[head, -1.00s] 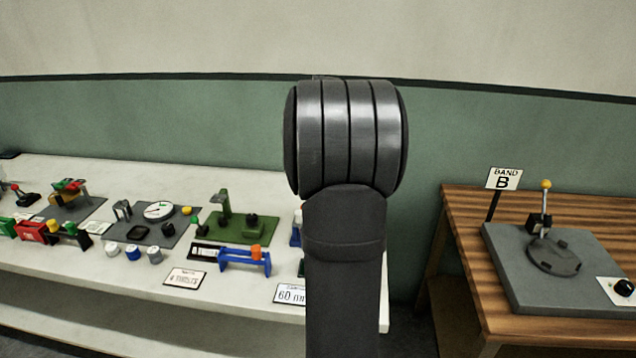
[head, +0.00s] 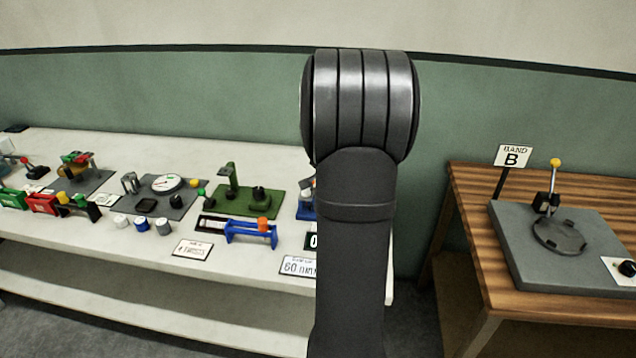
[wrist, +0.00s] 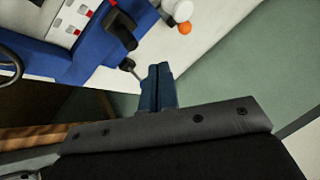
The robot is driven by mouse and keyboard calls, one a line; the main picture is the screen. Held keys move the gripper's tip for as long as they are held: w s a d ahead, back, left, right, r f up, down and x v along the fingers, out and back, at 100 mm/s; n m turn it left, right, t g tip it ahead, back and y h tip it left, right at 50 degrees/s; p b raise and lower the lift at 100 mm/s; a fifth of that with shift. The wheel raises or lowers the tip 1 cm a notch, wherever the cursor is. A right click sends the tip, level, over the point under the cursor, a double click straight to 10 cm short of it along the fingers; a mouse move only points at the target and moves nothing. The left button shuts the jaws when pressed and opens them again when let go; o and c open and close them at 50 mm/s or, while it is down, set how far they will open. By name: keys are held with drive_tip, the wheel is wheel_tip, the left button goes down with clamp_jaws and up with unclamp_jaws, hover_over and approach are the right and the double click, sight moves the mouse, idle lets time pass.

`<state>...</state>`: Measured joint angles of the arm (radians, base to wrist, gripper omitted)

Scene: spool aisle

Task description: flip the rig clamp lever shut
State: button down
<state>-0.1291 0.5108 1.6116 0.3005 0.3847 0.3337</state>
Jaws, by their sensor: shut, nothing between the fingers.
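My gripper (wrist: 158,88) shows in the wrist view with its two blue-grey fingers together and nothing between them. Just beyond the fingertips is a blue rig (wrist: 75,58) with a white panel marked in red. A black bar-like part (wrist: 120,24) stands out from it, and a small dark knob on a thin rod (wrist: 127,65) lies just left of the fingertips. I cannot tell whether they touch, or which part is the clamp lever. In the head view my arm hides the gripper and most of a blue item (head: 307,209) at the bench's right end.
The white bench (head: 120,262) holds several fixtures, including a green stand (head: 245,203) and a grey gauge plate (head: 170,207). At the right, a wooden table (head: 490,260) carries a grey base (head: 530,262) with an upright yellow-knobbed lever (head: 553,180) and a BAND B sign (head: 513,156).

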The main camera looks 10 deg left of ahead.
drive_tip(key=shift+s+d+f, duration=0.2)
drive_tip(key=shift+d+f, duration=0.1)
drive_tip(key=shift+f, duration=0.35)
drive_tip(key=shift+f, duration=0.1)
drive_tip(key=x, duration=1)
drive_tip(key=shift+w, duration=0.15)
drive_tip(key=shift+w+a+r, duration=0.1)
drive_tip(key=shift+w+a, duration=0.3)
drive_tip(key=shift+a, duration=0.2)
drive_tip(key=shift+w+a+r, duration=0.15)
drive_tip(key=shift+w+a, duration=0.3)
drive_tip(key=shift+a, duration=0.15)
drive_tip(key=shift+w+a, duration=0.25)
drive_tip(key=shift+a, duration=0.15)
drive_tip(key=shift+r, duration=0.1)
drive_tip(key=shift+w+r+m, duration=0.1)
drive_tip(key=shift+w+m, duration=0.15)
drive_tip(key=shift+m, duration=0.05)
